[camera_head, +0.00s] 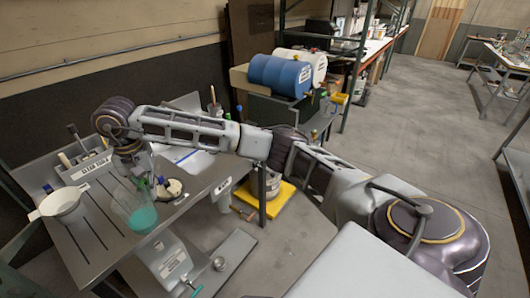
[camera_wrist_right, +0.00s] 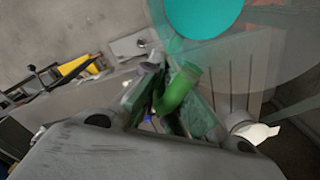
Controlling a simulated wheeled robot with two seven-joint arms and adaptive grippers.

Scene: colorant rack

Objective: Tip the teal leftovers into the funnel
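A clear beaker (camera_head: 124,203) with teal liquid (camera_head: 144,219) at its bottom is over the metal bench, right of the funnel. In the right wrist view, the teal liquid (camera_wrist_right: 203,14) shows through the beaker's wall at the top. My right gripper (camera_wrist_right: 172,100) is closed around the beaker's green handle (camera_wrist_right: 177,92). In the head view, my right wrist is above the beaker and its fingers are mostly hidden. The white funnel (camera_head: 62,204) sits at the bench's left edge, apart from the beaker. I cannot tell whether the beaker touches the bench. My left gripper is out of view.
A labelled tool box (camera_head: 84,166) stands behind the funnel. A small container (camera_head: 172,189) is close to the beaker's right. A grey dispenser (camera_head: 170,262) stands in front. A blue drum (camera_head: 279,75) lies on a rack further back. Slotted bench surface (camera_head: 88,240) is bare beside the funnel.

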